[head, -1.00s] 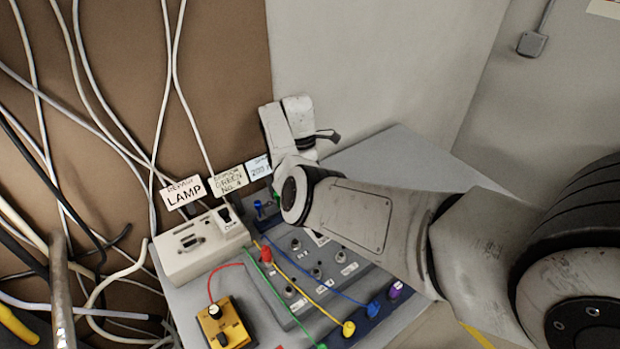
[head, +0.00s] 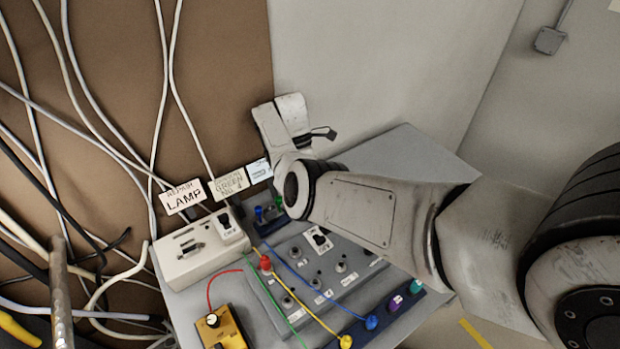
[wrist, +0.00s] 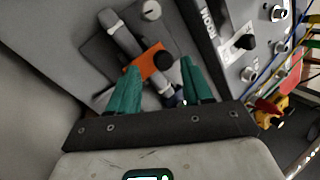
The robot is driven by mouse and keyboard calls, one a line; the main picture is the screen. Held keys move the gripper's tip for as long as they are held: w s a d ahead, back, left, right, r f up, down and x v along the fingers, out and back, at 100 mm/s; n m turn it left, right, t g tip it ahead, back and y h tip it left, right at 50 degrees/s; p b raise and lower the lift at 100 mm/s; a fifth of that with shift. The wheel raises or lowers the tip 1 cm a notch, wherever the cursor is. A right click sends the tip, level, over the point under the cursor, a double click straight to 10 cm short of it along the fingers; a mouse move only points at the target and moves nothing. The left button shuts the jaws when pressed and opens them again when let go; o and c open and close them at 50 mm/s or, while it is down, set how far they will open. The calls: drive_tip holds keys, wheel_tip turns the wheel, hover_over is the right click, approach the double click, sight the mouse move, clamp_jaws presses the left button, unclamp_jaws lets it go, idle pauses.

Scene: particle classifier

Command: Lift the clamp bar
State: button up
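The clamp bar (wrist: 124,37) appears in the wrist view as a grey bar running slantwise over a dark plate, with an orange block (wrist: 154,65) beside its middle. My gripper (wrist: 158,66) has two green fingers standing apart. The near end of the bar and the orange block lie between the fingers in the picture. Whether the fingers touch either, or how far above them they are, I cannot tell. In the head view my wrist is over the back of the grey panel, and the fingers and clamp bar are hidden.
The grey panel (head: 310,280) has knobs and several coloured cables. A beige box (head: 195,250) with LAMP and GREEN labels stands left of my arm. A yellow box (head: 222,327) is at the front. White cables hang at the left against a brown wall.

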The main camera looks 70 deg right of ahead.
wheel_tip(320, 180, up, 3)
drive_tip(key=shift+r, duration=0.1)
drive_tip(key=s+a+r+p, duration=0.5)
drive_tip(key=s+r, duration=0.4)
drive_tip(key=s, duration=0.3)
drive_tip(key=shift+s+a+r, duration=0.2)
drive_tip(key=shift+a+r, duration=0.15)
drive_tip(key=shift+a, duration=0.5)
drive_tip(key=shift+s, duration=0.1)
